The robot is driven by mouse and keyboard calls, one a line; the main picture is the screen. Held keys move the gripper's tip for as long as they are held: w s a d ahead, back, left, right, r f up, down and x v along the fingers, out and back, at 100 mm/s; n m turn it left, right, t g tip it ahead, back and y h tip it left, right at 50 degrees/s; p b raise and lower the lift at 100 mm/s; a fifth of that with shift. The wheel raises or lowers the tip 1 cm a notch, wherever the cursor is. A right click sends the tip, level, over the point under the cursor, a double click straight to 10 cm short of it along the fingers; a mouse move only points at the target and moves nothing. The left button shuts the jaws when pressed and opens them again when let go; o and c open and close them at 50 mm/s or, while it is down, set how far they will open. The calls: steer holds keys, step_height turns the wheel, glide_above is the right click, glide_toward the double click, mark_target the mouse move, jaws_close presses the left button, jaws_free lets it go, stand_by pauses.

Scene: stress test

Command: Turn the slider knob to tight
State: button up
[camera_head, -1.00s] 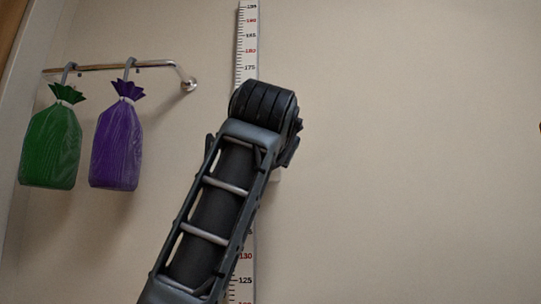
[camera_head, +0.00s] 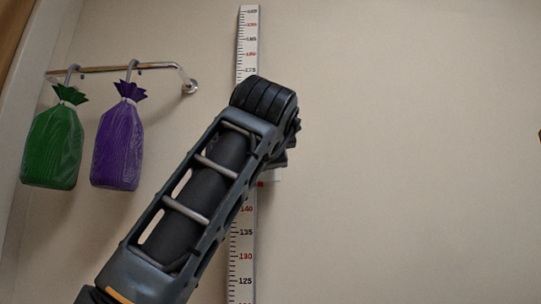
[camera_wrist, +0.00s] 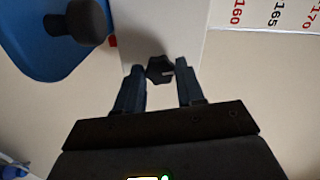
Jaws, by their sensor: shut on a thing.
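The slider knob (camera_wrist: 160,69) is small, black and lobed, with a pale mark on its right side. It sits on a white slider piece (camera_wrist: 160,28) in the wrist view. My gripper (camera_wrist: 161,72) is shut on the knob, with one dark finger on each side of it. A white ledge of the slider (camera_head: 270,176) shows just below my arm's end in the head view. My arm hides the knob and most of the slider there. The knob's turn setting cannot be read.
The wall height scale (camera_head: 243,240) runs upright behind my arm. A green bag (camera_head: 52,147) and a purple bag (camera_head: 117,148) hang from a metal rail (camera_head: 110,68) at left. A blue shape (camera_wrist: 35,40) shows at upper left in the wrist view.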

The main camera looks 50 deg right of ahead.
steer(key=shift+m, duration=1)
steer(key=o, duration=1.1)
steer(key=shift+c, duration=0.2)
steer(key=b+v, duration=0.1)
steer(key=v, duration=0.7)
steer(key=shift+b, duration=0.3)
